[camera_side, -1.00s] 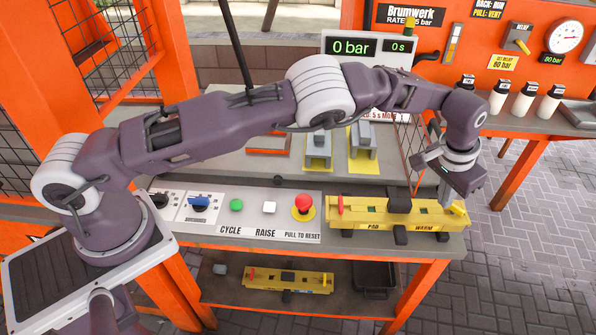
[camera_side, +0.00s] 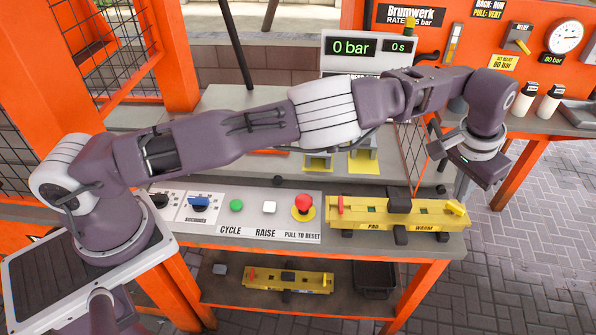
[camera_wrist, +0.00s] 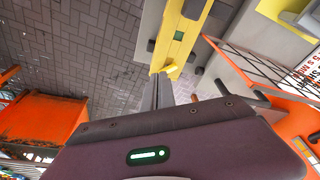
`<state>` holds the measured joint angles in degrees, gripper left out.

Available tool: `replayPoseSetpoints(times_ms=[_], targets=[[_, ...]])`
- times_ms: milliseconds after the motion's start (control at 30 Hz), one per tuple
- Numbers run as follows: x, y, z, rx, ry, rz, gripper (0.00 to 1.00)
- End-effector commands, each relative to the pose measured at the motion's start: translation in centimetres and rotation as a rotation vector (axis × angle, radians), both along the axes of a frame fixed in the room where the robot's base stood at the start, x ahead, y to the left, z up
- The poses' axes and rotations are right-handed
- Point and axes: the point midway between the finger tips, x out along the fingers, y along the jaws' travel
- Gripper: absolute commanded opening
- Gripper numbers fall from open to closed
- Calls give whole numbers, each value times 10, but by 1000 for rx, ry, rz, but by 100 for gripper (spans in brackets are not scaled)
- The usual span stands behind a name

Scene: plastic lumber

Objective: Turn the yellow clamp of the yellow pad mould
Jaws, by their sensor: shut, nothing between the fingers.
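The yellow pad mould (camera_side: 375,218), marked PAD and WARM, lies on the front right of the bench. The yellow clamp (camera_side: 456,208) is at its right end, angled across the top. A red clamp (camera_side: 340,205) stands upright at its left end. My gripper (camera_side: 461,196) is shut and empty, just above and beside the yellow clamp; from the side I cannot tell whether they touch. In the wrist view the shut fingers (camera_wrist: 162,92) point toward the mould's yellow end (camera_wrist: 172,66), and the mould body (camera_wrist: 180,37) runs upward.
A panel with a green button (camera_side: 236,205), a white button (camera_side: 269,207) and a red stop button (camera_side: 303,203) lies left of the mould. A second yellow mould (camera_side: 288,281) is on the lower shelf. White bottles (camera_side: 549,101) stand at the back right. Paved floor is clear to the right.

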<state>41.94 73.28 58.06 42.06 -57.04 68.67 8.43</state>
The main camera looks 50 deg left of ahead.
Motion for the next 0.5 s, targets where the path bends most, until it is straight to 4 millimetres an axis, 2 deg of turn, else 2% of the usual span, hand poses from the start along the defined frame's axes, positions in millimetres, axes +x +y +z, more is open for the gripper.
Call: replayPoseSetpoints(times_ms=[133, 300, 500], targets=[[-1, -2, -14, 0, 0, -2, 0], [-1, -1, -42, 1, 1, 0, 0], [0, -1, -64, -2, -1, -1, 0]])
